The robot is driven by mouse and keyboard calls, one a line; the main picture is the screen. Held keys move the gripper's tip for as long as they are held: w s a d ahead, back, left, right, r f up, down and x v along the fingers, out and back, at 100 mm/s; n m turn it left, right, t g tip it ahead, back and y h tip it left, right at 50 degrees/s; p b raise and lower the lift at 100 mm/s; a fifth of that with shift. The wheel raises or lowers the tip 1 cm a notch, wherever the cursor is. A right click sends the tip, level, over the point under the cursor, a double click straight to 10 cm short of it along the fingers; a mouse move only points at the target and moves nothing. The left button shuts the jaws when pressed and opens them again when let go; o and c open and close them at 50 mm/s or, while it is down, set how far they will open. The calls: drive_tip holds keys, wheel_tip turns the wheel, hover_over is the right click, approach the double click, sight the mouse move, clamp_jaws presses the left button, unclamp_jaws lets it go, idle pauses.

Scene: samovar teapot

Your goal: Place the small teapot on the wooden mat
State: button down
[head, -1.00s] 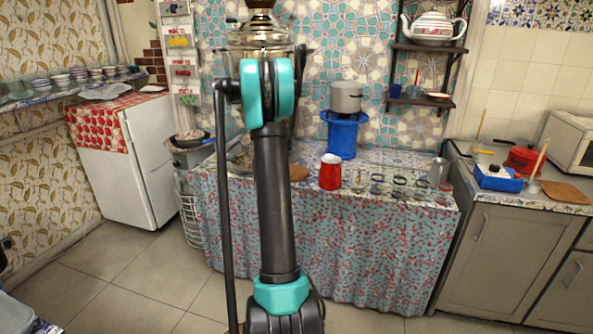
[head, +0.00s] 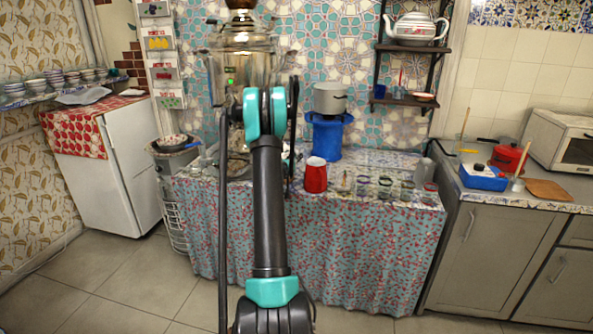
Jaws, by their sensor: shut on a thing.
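My arm rises through the middle of the head view and covers part of the table and samovar. My gripper is hidden behind it, so I cannot see its fingers or anything in them. A white patterned teapot (head: 415,28) stands on the upper wall shelf at the right; I cannot tell whether it is the small teapot. No other teapot shows clearly. A flat wooden board (head: 548,189) lies on the right counter; I cannot tell whether it is the wooden mat. The brown patch seen earlier on the table beside my arm is now hidden.
The shiny samovar (head: 243,62) stands behind my arm. The cloth-covered table (head: 355,240) holds a red jug (head: 316,175), several glasses and a grey pot (head: 330,98) on a blue stand (head: 327,137). A blue box (head: 483,179) sits on the right counter. Floor is clear at left.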

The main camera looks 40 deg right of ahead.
drive_tip(key=shift+f, duration=3.35)
drive_tip(key=c, duration=1.6)
unclamp_jaws()
drive_tip(key=shift+f, duration=0.1)
drive_tip(key=shift+o, duration=0.2)
